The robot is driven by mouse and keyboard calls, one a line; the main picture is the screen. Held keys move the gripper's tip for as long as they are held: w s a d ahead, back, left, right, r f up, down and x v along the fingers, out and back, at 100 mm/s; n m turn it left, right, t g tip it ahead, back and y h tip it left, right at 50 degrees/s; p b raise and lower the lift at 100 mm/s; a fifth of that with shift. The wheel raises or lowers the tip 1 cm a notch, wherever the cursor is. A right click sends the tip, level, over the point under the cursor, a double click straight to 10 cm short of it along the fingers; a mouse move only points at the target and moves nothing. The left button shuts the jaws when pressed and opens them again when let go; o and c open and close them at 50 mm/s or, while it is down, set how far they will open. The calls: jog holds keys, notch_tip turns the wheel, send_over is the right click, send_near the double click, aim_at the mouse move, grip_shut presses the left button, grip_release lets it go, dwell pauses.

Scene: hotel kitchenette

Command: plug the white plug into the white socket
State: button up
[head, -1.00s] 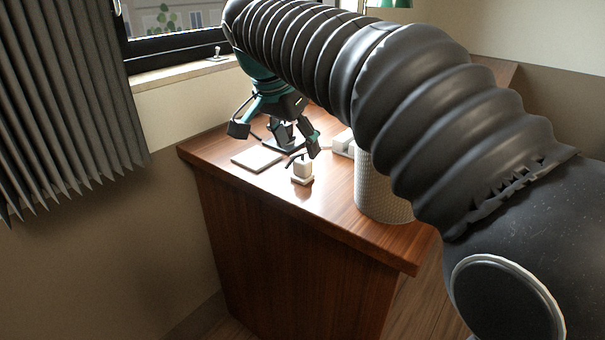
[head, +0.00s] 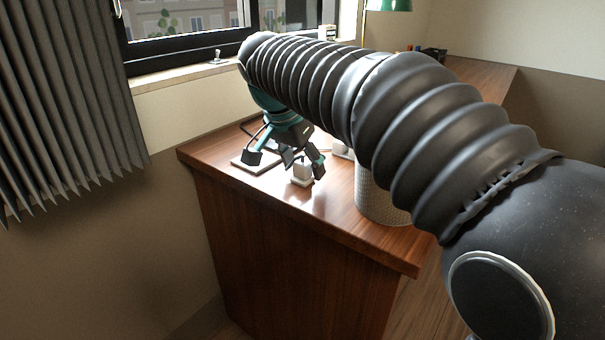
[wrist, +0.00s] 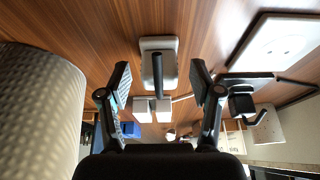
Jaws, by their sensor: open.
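The white plug (head: 301,169) stands upright in a small white base near the counter's front. In the wrist view the plug (wrist: 148,69) shows between my fingers, with a dark cable across it. My gripper (head: 304,163) is open around the plug, one finger on each side; it also shows in the wrist view (wrist: 159,72). Gaps show between both fingers and the plug in the wrist view. The white socket (wrist: 276,44) is a flat plate with holes, at the upper right there. In the head view the socket plate (head: 240,161) is partly hidden by my gripper.
A textured pale cylinder (head: 375,192) stands close to the plug's right; it also fills the wrist view's left (wrist: 40,110). A black object (wrist: 242,102) is beside my right finger. The counter's front (head: 270,205) is clear.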

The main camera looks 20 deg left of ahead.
aim_at(302, 162)
jog(key=shift+c, duration=0.2)
jog(key=c, duration=1.1)
notch_tip(302, 162, up, 10)
jog(key=shift+f+p, duration=0.1)
jog(key=shift+p, duration=1)
